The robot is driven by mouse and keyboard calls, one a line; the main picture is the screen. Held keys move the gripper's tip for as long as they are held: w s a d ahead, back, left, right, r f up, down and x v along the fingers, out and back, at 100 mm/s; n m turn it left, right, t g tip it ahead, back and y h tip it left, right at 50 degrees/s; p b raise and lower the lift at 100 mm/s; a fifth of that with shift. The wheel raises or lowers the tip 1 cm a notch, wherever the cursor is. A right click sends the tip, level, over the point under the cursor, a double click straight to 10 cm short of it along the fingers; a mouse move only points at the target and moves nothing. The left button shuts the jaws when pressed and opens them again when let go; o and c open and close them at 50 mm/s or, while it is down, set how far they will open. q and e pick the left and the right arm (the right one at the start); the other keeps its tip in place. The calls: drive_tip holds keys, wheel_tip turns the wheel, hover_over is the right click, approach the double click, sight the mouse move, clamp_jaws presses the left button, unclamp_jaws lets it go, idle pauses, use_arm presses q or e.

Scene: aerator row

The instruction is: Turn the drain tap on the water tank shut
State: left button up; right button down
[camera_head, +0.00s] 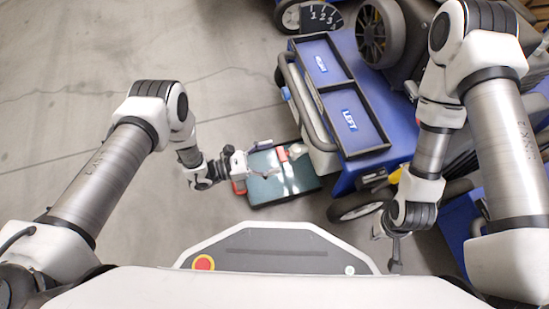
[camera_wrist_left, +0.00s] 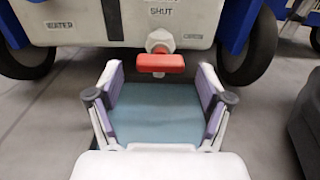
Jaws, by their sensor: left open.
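The drain tap has a red bar handle (camera_wrist_left: 160,63) on a white body (camera_wrist_left: 160,41), at the top middle of the left wrist view. The handle lies crosswise, with the word SHUT printed above the tap. The red handle also shows in the head view (camera_head: 282,155). The tap comes out of the white water tank (camera_wrist_left: 105,30), marked WATER at left. My left gripper (camera_head: 262,158) is open, its two pads (camera_wrist_left: 160,92) spread below and short of the handle, apart from it. My right gripper (camera_head: 393,250) hangs at the lower right, its fingers unclear.
A dark-rimmed tray (camera_head: 296,199) with a teal floor lies under the tap. The blue cart (camera_head: 392,150) carries black trays marked LEFT and RIGHT, with a wheel (camera_head: 355,207) near the tank. Open grey floor (camera_head: 220,60) lies to the left.

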use_arm(q)
drive_tip(key=shift+w+d, duration=0.2)
drive_tip(key=shift+d, duration=0.4)
drive_tip(key=c, duration=1.2)
drive_tip(key=shift+o, duration=0.2)
drive_tip(key=shift+r+n, duration=0.1)
drive_tip(key=shift+n, duration=0.2)
drive_tip(key=n+p, duration=0.1)
drive_tip(key=n, duration=1.6)
drive_tip(key=shift+n, duration=0.3)
